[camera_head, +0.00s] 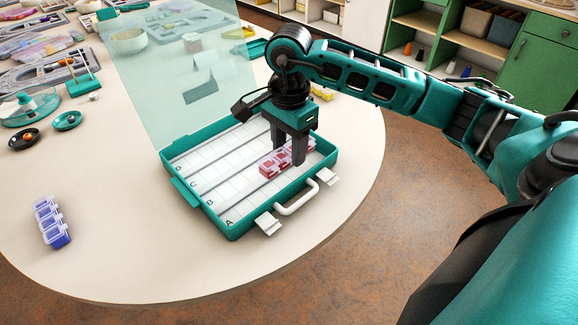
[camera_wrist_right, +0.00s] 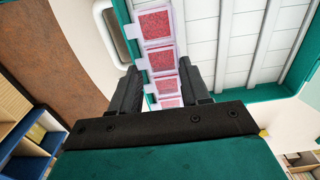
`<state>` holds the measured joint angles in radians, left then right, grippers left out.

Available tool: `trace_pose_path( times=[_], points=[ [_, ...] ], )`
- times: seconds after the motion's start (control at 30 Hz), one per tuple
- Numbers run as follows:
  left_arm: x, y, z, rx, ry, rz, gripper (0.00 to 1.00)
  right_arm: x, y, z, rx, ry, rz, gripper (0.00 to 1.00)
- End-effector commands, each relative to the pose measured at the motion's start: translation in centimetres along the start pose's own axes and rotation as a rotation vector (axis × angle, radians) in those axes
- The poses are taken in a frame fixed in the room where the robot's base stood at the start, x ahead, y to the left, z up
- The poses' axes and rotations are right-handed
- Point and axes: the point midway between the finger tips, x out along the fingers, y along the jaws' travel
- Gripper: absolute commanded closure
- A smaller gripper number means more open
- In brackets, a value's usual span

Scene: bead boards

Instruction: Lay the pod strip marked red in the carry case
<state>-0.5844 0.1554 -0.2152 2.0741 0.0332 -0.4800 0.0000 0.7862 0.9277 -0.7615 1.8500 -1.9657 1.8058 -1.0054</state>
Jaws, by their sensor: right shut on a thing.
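The red pod strip (camera_head: 275,163) is a row of clear-lidded pods with red contents. My right gripper (camera_head: 288,160) is shut on it inside the open carry case (camera_head: 233,232), near the handle side. In the right wrist view the red pod strip (camera_wrist_right: 157,55) runs between the two fingers of my right gripper (camera_wrist_right: 160,95). I cannot tell whether the strip touches the case floor. The teal case has a white floor with rows lettered A to D and a raised clear lid (camera_head: 160,85). My left gripper is not in view.
A blue pod strip (camera_head: 52,222) lies on the table (camera_head: 130,250) at the front left. Two small dishes (camera_head: 67,121) and a clear-domed teal container (camera_head: 28,106) stand at the left. A yellow strip (camera_head: 322,92) lies behind my arm. The front of the table is clear.

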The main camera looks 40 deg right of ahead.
Motion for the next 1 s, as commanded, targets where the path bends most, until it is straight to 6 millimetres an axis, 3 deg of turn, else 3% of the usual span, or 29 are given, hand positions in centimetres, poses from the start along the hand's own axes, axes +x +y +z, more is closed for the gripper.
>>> trace_pose_path(
  times=[0.23,0.43,0.83,0.87,1.0],
  points=[
    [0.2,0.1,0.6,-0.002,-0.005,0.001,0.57,1.9,0.0,0.0,-0.001,0.000,0.001,0.86],
    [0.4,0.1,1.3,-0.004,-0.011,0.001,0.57,4.9,0.1,0.0,0.000,0.000,0.002,0.86],
    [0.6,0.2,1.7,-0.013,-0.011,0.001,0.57,5.5,0.0,0.0,-0.001,0.001,-0.001,0.86],
    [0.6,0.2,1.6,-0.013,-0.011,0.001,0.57,5.4,0.0,0.0,0.000,0.001,-0.001,0.52],
    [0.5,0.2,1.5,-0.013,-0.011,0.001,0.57,5.4,0.0,0.0,-0.001,0.001,0.000,0.39]
  ],
)
